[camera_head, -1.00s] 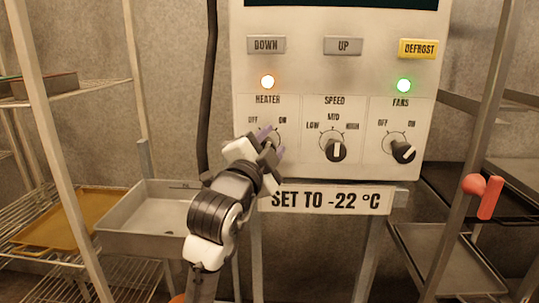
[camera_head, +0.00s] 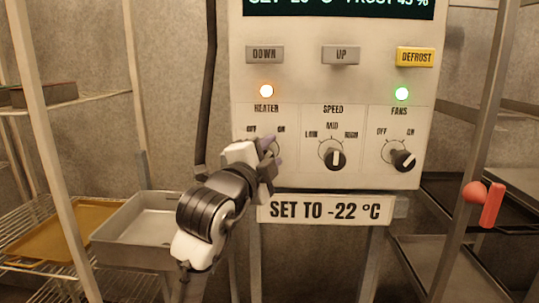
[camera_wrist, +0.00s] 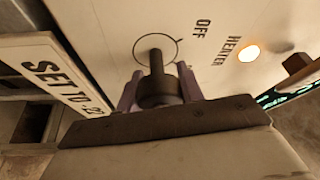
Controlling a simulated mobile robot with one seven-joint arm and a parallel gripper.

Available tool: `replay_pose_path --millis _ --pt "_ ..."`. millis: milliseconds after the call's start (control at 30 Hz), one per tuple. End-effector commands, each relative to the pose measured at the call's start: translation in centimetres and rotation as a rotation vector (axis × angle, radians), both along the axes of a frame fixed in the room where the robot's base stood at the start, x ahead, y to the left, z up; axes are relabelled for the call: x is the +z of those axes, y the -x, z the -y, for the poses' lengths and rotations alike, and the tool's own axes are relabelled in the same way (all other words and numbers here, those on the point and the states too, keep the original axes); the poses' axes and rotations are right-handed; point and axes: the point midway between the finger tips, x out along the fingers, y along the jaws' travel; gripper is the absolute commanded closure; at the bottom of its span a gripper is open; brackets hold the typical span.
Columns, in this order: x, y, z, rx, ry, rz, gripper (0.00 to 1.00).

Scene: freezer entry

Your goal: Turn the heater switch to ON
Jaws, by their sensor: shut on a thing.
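The heater switch is a dark knob (camera_wrist: 157,88) on the pale control panel, seen close in the wrist view. Its round dial ring and the OFF label show beyond it; which way its pointer faces cannot be told. My gripper (camera_wrist: 160,92) has one purple finger on each side of the knob and is shut on it. In the head view my gripper (camera_head: 268,150) covers most of the heater switch, below the OFF and ON labels.
A sign (camera_head: 325,209) hangs below the panel. Shelves with trays (camera_head: 140,230) stand left; a red handle (camera_head: 483,203) is at right.

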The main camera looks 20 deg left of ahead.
Motion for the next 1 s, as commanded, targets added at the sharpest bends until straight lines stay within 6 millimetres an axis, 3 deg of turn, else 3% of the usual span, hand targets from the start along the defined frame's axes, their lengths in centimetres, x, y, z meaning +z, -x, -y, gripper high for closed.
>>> replay_pose_path --millis 33,67,233,633,1000 --pt "0.1 0.0 -0.1 0.002 -0.001 0.004 0.85" --pt "0.1 0.0 -0.1 0.002 -0.001 0.004 0.61" --pt "0.1 0.0 0.0 0.002 -0.001 0.003 0.41" --pt "-0.1 1.0 -0.2 0.002 0.0 0.003 0.41" --pt "-1.0 8.8 -1.0 0.004 -0.001 0.004 0.41"
